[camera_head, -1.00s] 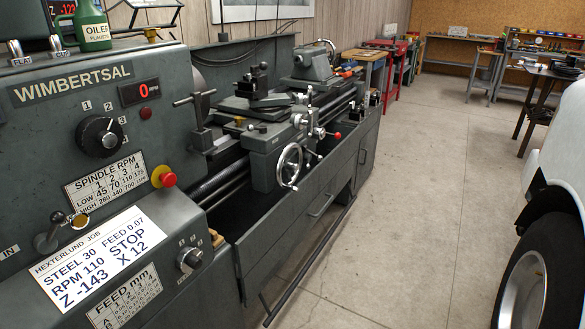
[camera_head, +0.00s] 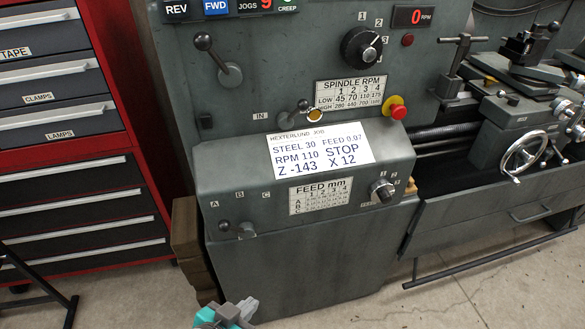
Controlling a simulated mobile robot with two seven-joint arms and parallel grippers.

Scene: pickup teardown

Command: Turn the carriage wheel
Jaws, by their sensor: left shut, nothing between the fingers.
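The carriage wheel (camera_head: 525,153) is a silver spoked handwheel on the front of the lathe carriage (camera_head: 505,118), at the right of the head view. My left gripper (camera_head: 240,312), grey with a teal part behind it, shows at the bottom edge in front of the headstock base. It is shut and empty, well apart from the wheel, below and to its left. My right gripper is out of the picture.
The lathe headstock (camera_head: 290,275) with a job card (camera_head: 318,150), knobs and a red stop button (camera_head: 398,112) fills the middle. A red tool cabinet (camera_head: 80,140) stands left. The chip tray front (camera_head: 480,205) runs below the carriage. Bare floor (camera_head: 480,290) lies at lower right.

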